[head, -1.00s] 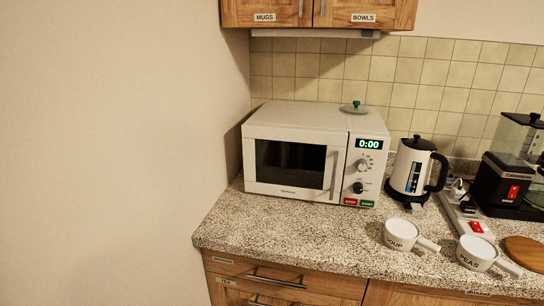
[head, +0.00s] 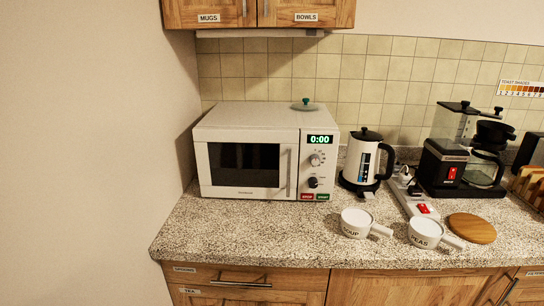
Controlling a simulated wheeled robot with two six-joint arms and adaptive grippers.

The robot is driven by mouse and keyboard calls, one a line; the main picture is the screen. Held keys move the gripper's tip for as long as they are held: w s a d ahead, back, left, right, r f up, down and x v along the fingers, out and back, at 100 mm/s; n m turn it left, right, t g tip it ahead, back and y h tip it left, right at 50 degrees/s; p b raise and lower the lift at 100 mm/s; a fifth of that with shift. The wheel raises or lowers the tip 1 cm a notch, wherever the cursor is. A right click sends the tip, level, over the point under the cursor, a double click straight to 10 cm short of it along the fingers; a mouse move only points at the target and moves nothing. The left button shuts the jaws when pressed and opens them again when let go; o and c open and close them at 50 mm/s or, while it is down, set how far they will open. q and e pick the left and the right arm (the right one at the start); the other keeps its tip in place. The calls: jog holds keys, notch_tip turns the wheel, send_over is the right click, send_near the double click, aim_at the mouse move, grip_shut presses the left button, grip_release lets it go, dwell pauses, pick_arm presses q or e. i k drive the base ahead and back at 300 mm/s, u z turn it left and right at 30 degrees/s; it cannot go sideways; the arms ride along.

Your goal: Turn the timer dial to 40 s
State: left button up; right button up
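The white microwave (head: 230,122) stands shut at the left of the counter, close to the wall. Its green display (head: 320,140) reads 0:00. Below the display is a light-coloured upper dial (head: 315,160) with marks around it. Below that is a black lower dial (head: 313,182). I cannot tell from the small print which of them is the timer dial. A red STOP button (head: 307,197) and a green button (head: 323,197) sit at the bottom of the panel. Neither of my grippers is in view.
A white kettle (head: 362,160) stands right of the microwave. A power strip (head: 413,198), SOUP cup (head: 354,222), PEAS cup (head: 424,232) and round wooden board (head: 472,228) lie further right, before a coffee maker (head: 450,168). A lid (head: 306,106) rests on the microwave. The front-left counter is clear.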

aim_at(314, 159)
jog(key=z, duration=2.35)
jog(key=i, duration=2.05)
jog(key=u, duration=2.75)
jog(key=i, duration=0.35)
jog(key=u, duration=0.1)
